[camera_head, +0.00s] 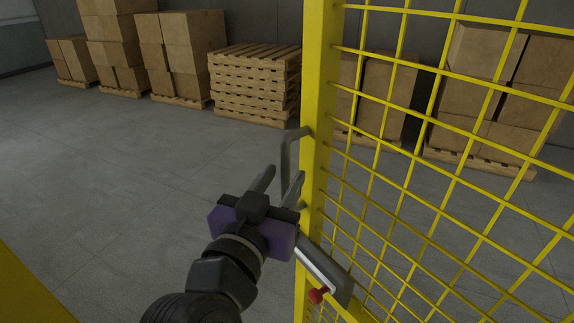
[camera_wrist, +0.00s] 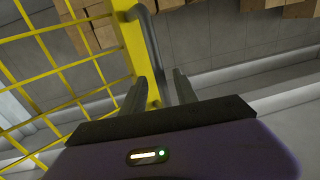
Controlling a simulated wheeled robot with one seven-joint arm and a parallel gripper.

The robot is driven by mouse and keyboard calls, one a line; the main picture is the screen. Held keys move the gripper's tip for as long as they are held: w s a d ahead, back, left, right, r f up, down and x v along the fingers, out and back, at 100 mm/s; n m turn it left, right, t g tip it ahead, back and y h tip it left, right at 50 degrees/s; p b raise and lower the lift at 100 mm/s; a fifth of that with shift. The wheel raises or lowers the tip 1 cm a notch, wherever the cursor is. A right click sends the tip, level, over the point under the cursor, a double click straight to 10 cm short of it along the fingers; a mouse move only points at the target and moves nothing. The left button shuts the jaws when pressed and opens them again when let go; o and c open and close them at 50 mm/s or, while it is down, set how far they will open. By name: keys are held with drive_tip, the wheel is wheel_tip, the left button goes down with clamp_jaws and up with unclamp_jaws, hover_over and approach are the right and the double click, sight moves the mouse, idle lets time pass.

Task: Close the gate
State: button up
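The gate (camera_head: 319,100) is a yellow post with wire mesh, standing on the right of the head view; it is also at the left of the wrist view (camera_wrist: 128,45). A grey bar handle (camera_head: 286,150) sticks out from the post's left side and shows in the wrist view (camera_wrist: 152,45). My gripper (camera_head: 284,174) is open, its two fingers apart at the handle's lower part. In the wrist view, the handle's lower end runs down toward the gap between the fingertips (camera_wrist: 163,80). I cannot tell whether the fingers touch it.
A grey metal plate with a red knob (camera_head: 318,295) sits low on the gate, right of my gripper. A yellow edge (camera_head: 30,290) shows at the lower left. Pallets (camera_head: 253,88) and stacked cartons (camera_head: 190,50) stand along the back wall. The grey floor at left is clear.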

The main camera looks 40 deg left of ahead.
drive_tip(key=shift+x, duration=1.1)
clamp_jaws()
idle(0.7)
